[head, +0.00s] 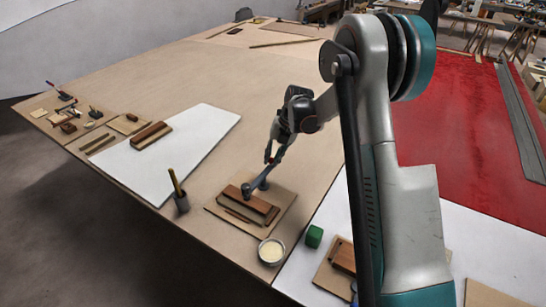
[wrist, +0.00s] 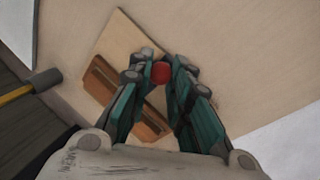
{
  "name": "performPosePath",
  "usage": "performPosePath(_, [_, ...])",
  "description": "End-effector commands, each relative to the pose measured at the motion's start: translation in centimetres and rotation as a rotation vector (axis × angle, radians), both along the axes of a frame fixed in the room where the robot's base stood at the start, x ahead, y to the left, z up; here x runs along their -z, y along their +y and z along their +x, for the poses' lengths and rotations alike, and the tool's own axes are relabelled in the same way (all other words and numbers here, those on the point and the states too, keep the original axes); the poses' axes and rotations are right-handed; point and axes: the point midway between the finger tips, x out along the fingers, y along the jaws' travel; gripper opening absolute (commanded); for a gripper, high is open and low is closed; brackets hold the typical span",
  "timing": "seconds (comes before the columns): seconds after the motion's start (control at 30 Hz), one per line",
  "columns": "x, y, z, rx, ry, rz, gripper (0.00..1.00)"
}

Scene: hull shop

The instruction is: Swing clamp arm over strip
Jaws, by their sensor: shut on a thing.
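The clamp arm (head: 254,187) is a short grey bar with a rounded end, low over the board near the wooden strip (head: 244,208). The brown strip lies on a pale square board (head: 285,205) and also shows in the wrist view (wrist: 146,122). My gripper (head: 269,158) is above the clamp. In the wrist view my gripper (wrist: 161,72) is shut on the clamp's red knob (wrist: 161,73). A grey rounded part (wrist: 148,52) shows just beyond the knob. My fingers hide the rest of the clamp, so I cannot tell whether its arm touches the strip.
A bowl of cream-coloured stuff (head: 271,252) and a green block (head: 314,236) sit in front and right. A white sheet (head: 190,150) lies to the left. The table's middle is clear.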

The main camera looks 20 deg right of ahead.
Motion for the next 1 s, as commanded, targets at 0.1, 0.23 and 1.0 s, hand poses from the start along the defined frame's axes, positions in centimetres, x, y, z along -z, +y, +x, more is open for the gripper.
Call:
performPosePath(0.1, [-0.1,0.0,0.2,0.001,-0.004,0.000,0.00])
performPosePath(0.23, [-0.1,0.0,0.2,0.002,-0.005,0.000,0.30])
performPosePath(1.0, [-5.4,-1.7,-0.7,0.003,-0.002,0.000,0.40])
